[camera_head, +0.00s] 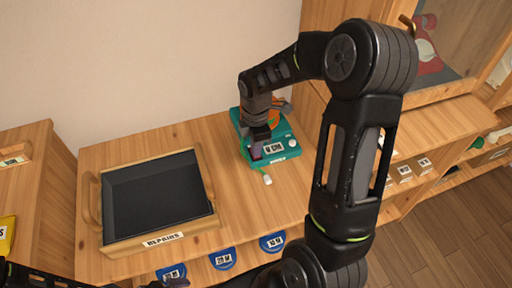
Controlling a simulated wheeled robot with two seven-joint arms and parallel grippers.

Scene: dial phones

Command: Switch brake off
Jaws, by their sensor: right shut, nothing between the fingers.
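A teal device (285,151) with an orange round part (273,117) stands on the wooden counter near the wall. It has a printed label on its front edge and a white knob at its right side. A small white-tipped lever (267,180) sticks out at its front. My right gripper (256,153) points down over the device's front left part and is shut and empty. I cannot tell whether it touches the device. It hides part of the device's top. The brake is not clearly identifiable. My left arm shows at the bottom left; a dark tip at the bottom edge may be my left gripper (178,284).
A wooden tray (207,225) with a dark inside and a "REPAIRS" label stands left of the device. Blue labelled tabs (222,259) line the counter's front. A glass-fronted cabinet (465,40) and small labelled boxes (404,174) are at the right. Bare counter lies between tray and device.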

